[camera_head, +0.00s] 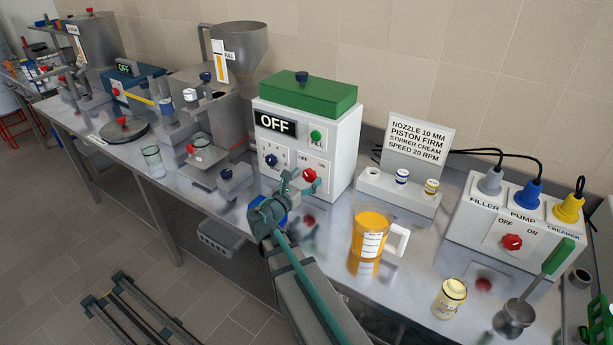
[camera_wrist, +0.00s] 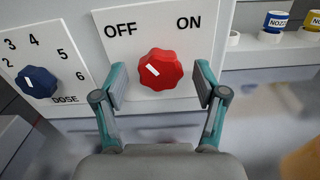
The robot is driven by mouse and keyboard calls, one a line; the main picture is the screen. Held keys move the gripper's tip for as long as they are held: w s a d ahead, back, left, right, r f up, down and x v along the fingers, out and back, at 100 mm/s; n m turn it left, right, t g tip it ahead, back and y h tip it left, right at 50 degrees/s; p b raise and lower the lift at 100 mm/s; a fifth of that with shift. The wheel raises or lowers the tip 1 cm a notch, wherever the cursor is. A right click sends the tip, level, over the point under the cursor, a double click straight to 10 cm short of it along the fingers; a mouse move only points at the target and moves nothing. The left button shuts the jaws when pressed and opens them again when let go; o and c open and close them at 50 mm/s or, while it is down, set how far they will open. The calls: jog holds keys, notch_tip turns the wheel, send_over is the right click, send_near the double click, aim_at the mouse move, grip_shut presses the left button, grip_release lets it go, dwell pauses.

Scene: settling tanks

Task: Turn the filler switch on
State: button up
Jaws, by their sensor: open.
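The white filler box (camera_head: 335,150) with a green lid stands on the bench; its dark display (camera_head: 275,123) reads OFF. Its red switch knob (camera_head: 309,175) is on the front panel; in the wrist view the red knob (camera_wrist: 161,70) sits below the words OFF and ON. The knob's white mark lies left of its centre, towards OFF. My gripper (camera_head: 300,187) is at the panel, open. In the wrist view its two teal fingers (camera_wrist: 160,90) stand either side of the knob with gaps; no contact shows.
A blue DOSE knob (camera_wrist: 38,82) is just left of my gripper. A orange jug (camera_head: 370,236) stands on the bench to the right. A power box (camera_head: 500,225) with another red OFF/ON knob (camera_head: 512,242) stands farther right.

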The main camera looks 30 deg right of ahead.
jog(key=shift+w+d, duration=0.15)
jog(key=shift+d, duration=0.15)
jog(key=c, duration=1.1)
jog(key=shift+c, duration=0.2)
